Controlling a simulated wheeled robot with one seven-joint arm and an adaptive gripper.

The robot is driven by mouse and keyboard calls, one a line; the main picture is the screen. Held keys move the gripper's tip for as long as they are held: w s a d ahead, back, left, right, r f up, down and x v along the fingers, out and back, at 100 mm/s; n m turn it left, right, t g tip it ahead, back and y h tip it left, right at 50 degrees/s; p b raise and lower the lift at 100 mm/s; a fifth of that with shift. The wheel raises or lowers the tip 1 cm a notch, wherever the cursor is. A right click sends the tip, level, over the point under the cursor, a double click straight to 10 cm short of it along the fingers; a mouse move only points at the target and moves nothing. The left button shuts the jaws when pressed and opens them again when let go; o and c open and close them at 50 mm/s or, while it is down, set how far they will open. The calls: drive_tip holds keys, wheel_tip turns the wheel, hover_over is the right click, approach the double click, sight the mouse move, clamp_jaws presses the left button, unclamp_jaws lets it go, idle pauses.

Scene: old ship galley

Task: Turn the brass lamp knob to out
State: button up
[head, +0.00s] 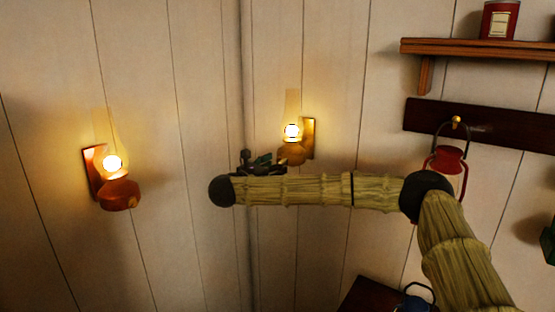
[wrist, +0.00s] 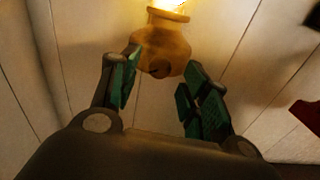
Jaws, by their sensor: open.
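The brass lamp (head: 292,155) hangs on the right wall plank near the corner, its glass chimney glowing and lit. In the wrist view its rounded brass body (wrist: 163,48) lies ahead, between and slightly beyond my fingertips. A small dark spot low on that body may be the knob (wrist: 158,72); its turn position cannot be read. My gripper (head: 262,160) is just left of and in front of the brass lamp. In the wrist view my gripper (wrist: 161,76) is open, with one green-padded finger on either side of the lamp body and nothing held.
A second lit lamp (head: 120,192), copper-red, hangs on the left wall. A red lantern (head: 447,162) hangs from a dark peg rail (head: 480,124) at right. Above it a wooden shelf (head: 470,48) holds a red tin (head: 499,20).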

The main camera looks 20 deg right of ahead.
drive_tip(key=shift+p+x, duration=0.3)
drive_tip(key=shift+x, duration=0.7)
clamp_jaws()
drive_tip(key=shift+f+b, duration=0.1)
drive_tip(key=shift+b, duration=0.35)
